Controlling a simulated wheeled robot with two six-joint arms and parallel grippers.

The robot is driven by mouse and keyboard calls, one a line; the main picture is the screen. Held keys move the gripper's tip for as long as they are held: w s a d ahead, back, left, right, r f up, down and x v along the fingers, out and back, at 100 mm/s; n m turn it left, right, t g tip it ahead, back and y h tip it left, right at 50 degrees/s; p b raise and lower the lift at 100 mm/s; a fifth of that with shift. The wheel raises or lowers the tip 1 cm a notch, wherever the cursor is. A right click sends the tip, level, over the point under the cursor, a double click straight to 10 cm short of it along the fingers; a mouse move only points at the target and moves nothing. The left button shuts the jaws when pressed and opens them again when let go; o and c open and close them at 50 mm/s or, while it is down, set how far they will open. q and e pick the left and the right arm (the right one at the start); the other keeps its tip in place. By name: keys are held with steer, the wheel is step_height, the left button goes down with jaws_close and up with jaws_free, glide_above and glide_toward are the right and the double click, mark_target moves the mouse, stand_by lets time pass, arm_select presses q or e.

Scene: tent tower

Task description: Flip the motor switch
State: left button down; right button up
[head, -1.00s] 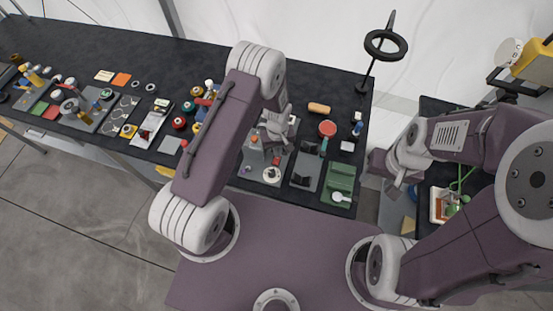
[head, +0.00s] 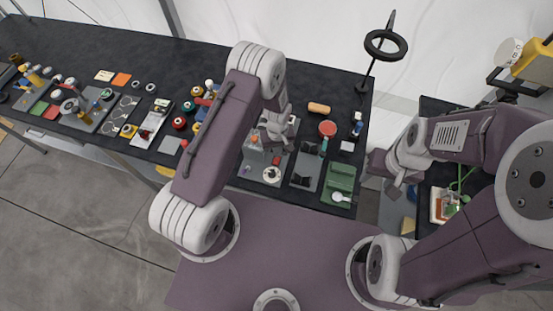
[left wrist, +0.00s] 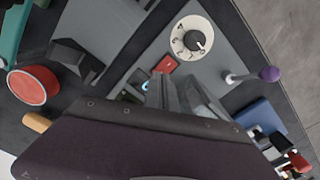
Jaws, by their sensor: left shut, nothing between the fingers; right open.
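A grey control panel (head: 258,172) lies on the dark table below my left gripper (head: 268,138). In the left wrist view the panel (left wrist: 222,55) carries a white dial (left wrist: 190,38) with a black knob, a red square part (left wrist: 166,64) and a lever with a purple knob (left wrist: 270,73). My left gripper (left wrist: 172,88) is shut and empty, its fingertips over the panel close to the red part. A small blue-ringed part (left wrist: 145,85) shows beside the fingers. I cannot tell which part is the motor switch; the fingers hide some of the panel. My right gripper (head: 388,180) is open, right of the table.
A black panel (head: 305,172) and a green tray (head: 341,182) lie right of the grey panel. A red round part (head: 327,128) and an orange cylinder (head: 319,107) sit behind them. Many small items crowd the table to the left. A black ring stand (head: 386,44) rises at the back right.

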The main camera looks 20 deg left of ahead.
arm_select(q)
steer(key=shift+f+b, duration=0.8)
steer(key=shift+f, duration=0.1)
stand_by(0.3)
step_height(320, 180, up, 7)
steer(key=p, duration=0.5)
steer(key=shift+r, duration=0.1)
stand_by(0.4)
